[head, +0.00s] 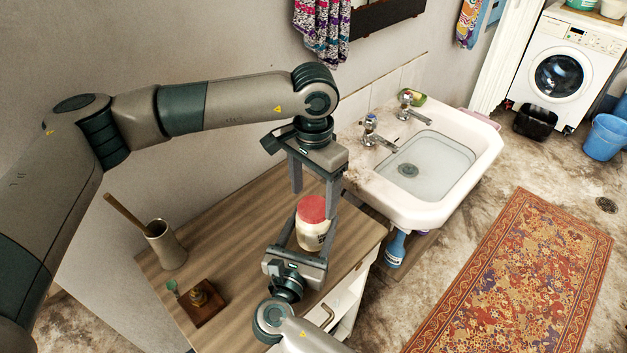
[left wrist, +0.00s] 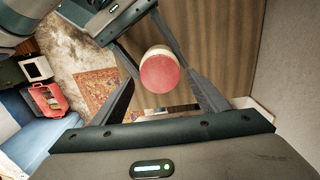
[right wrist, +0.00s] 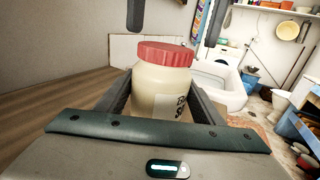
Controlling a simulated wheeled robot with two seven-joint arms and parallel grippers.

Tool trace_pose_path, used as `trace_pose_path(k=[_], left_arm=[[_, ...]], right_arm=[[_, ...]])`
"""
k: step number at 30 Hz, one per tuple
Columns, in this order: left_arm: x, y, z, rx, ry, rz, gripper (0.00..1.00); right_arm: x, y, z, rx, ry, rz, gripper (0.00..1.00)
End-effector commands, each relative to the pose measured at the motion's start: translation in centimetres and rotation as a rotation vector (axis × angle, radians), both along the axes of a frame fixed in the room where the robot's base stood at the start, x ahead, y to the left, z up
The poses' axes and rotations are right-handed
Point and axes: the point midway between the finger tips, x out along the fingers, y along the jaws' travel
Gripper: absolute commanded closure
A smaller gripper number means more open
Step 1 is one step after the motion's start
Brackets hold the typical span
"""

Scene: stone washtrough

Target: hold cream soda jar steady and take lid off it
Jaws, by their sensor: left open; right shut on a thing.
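The cream soda jar (head: 312,236) is cream-coloured with a dark printed label and stands upright on the wooden cabinet top. Its red lid (head: 312,208) sits on top of it. In the right wrist view the jar (right wrist: 160,92) is between the fingers of my right gripper, with the lid (right wrist: 165,53) above them. My right gripper (head: 306,232) is shut on the jar's body from the front. My left gripper (head: 316,200) is open and points down above the jar. In the left wrist view the lid (left wrist: 162,74) lies between and beyond its open fingers (left wrist: 165,90).
A beige cup with a wooden-handled tool (head: 166,245) and a small wooden tray (head: 202,303) stand left on the cabinet top (head: 232,240). A white sink (head: 430,170) adjoins at the right. A patterned rug (head: 515,270) lies on the floor.

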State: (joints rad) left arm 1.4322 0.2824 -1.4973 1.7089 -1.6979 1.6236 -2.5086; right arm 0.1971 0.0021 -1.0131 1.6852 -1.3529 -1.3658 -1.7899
Motion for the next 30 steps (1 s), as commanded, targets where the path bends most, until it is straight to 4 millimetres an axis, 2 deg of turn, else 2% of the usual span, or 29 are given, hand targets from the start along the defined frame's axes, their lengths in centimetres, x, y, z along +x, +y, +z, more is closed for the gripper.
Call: trace_pose_path(k=[6,17,18,23,30], left_arm=[[0.0,0.0,-2.0,-0.001,0.001,0.000,0.32],[0.0,0.0,-2.4,-0.001,-0.001,0.000,0.32],[0.0,0.0,-2.4,-0.001,-0.001,0.000,0.37],[0.0,0.0,-2.4,-0.001,-0.001,0.000,0.74],[0.0,0.0,-2.3,-0.001,-0.001,0.020,0.75]], right_arm=[[0.0,0.0,-0.1,0.000,0.001,0.001,1.00],[0.0,0.0,-0.1,0.000,0.001,0.001,1.00],[0.0,0.0,-0.1,0.000,0.001,0.001,1.00],[0.0,0.0,-0.1,0.000,0.001,0.001,1.00],[0.0,0.0,-0.1,0.000,0.001,0.000,1.00]])
